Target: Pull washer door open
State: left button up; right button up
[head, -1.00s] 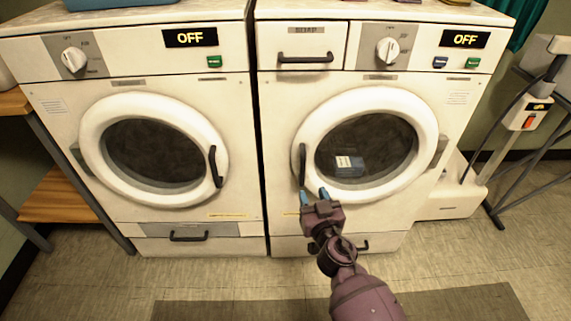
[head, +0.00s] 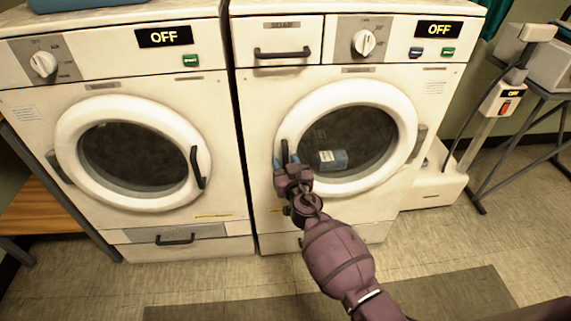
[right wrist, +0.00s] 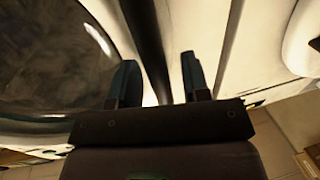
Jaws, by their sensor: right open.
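The washer is the right-hand white machine, with a drawer on top and a round white door (head: 398,165). Its door is shut, and its dark vertical handle (head: 284,146) is on the door's left side. My right gripper (head: 286,160) is open at the lower part of this handle. In the right wrist view the handle (right wrist: 148,45) runs between the two blue fingers (right wrist: 160,78), with a visible gap on the right finger's side. Contact with the left finger is unclear. My left gripper is not in view.
A similar white machine with a shut door (head: 70,150) stands at the left. Both displays read OFF. A wooden shelf (head: 42,207) is at far left, a metal-legged stand (head: 535,120) at right. The floor in front is clear, with a dark mat (head: 430,295).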

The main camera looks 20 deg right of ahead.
grip_shut()
jog(key=shift+s, duration=0.1)
dwell(0.3)
